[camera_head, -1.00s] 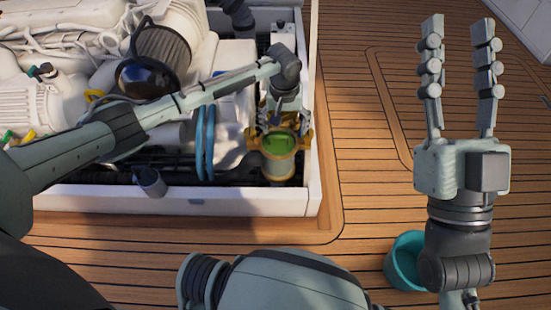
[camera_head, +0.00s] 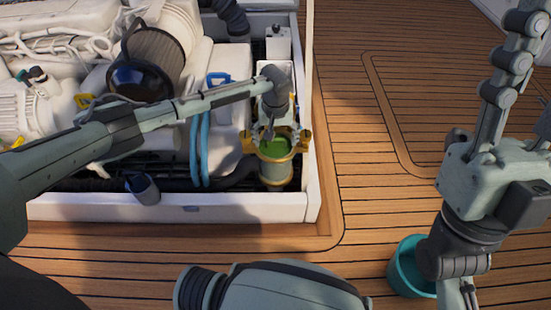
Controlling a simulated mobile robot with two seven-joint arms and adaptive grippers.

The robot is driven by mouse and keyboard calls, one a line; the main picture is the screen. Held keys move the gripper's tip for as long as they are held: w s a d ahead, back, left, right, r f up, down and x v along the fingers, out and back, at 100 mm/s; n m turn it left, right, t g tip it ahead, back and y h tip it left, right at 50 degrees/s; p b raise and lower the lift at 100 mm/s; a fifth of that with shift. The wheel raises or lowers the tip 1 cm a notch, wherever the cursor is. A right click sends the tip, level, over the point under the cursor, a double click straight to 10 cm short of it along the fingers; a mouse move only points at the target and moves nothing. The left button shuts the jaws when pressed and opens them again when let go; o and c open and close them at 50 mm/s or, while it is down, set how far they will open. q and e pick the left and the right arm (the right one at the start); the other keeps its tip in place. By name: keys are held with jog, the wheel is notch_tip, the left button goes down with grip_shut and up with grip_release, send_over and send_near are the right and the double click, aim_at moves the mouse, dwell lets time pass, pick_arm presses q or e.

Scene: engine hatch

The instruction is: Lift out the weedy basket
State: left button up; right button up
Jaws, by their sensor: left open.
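The weedy basket shows as a green mass (camera_head: 279,147) inside the open top of a strainer housing (camera_head: 276,173) with a brass-coloured rim, at the right front corner of the engine hatch. My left gripper (camera_head: 268,130) is open and points down at the mouth of the strainer. Its fingers are close over the green mass; whether they touch it I cannot tell. The basket's walls are hidden inside the housing. My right gripper (camera_head: 525,100) is open and empty at the right edge, raised above the deck, with its fingertips partly out of view.
The white hatch frame (camera_head: 312,150) borders the strainer on the right and front. Blue hoses (camera_head: 202,150) and a dark filter (camera_head: 146,65) lie left of it. A teal bucket (camera_head: 404,268) stands on the clear wooden deck (camera_head: 365,190), partly behind my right arm.

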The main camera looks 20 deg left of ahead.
pick_arm(q)
jog(key=c, duration=1.7)
